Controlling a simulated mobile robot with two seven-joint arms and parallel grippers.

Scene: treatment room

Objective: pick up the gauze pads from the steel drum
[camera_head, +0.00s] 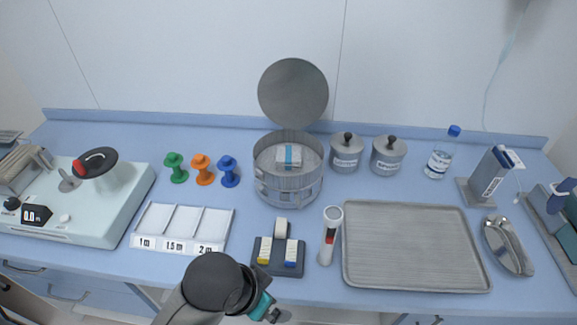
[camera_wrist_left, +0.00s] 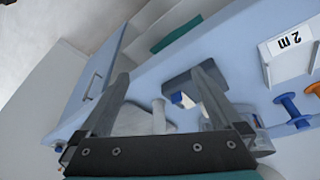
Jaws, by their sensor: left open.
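The steel drum (camera_head: 287,190) stands open at the back middle of the counter, its round lid (camera_head: 293,93) raised behind it. The gauze pads (camera_head: 290,156) lie inside it as a white stack with a blue band. My left gripper (camera_head: 266,308) is at the front edge of the counter, below and in front of the drum, well apart from it. In the left wrist view my left gripper (camera_wrist_left: 166,72) has its fingers spread with nothing held between them. The drum's side shows partly behind the right finger (camera_wrist_left: 262,143); the pads cannot be made out there. My right gripper is not in view.
A dark tape holder (camera_head: 279,262) and a white flashlight-like device (camera_head: 330,238) stand between my gripper and the drum. A steel tray (camera_head: 415,250) lies right. Two lidded canisters (camera_head: 346,158) stand right of the drum, coloured spools (camera_head: 203,173) left. A labelled divided tray (camera_head: 182,224) is front left.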

